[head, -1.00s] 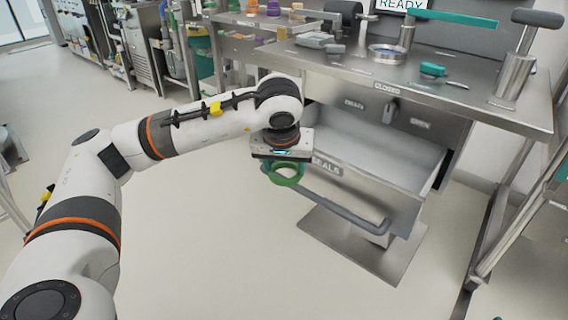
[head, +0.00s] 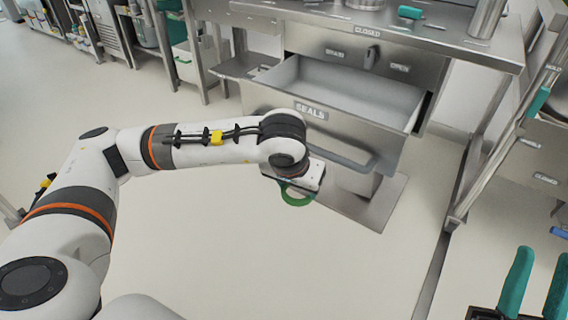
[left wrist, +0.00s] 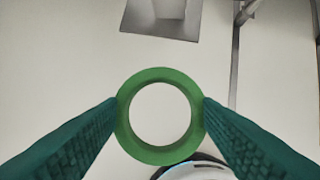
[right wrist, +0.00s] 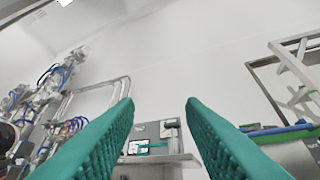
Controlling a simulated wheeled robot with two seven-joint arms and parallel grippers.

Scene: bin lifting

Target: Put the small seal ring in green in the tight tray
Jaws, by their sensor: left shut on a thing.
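The green seal ring (head: 296,197) hangs below my left wrist in the head view, over the floor in front of the open drawer. In the left wrist view the ring (left wrist: 160,156) is held at its two sides between the teal fingers of my left gripper (left wrist: 161,106). My right gripper (head: 541,256) shows at the lower right of the head view. In the right wrist view its fingers are wide apart with nothing between them. I cannot make out the tight tray in these views.
A drawer labelled SEALS (head: 350,87) stands open under the steel bench (head: 455,45); its visible inside looks empty. A steel rack (head: 535,150) stands at the right. The floor at left is free.

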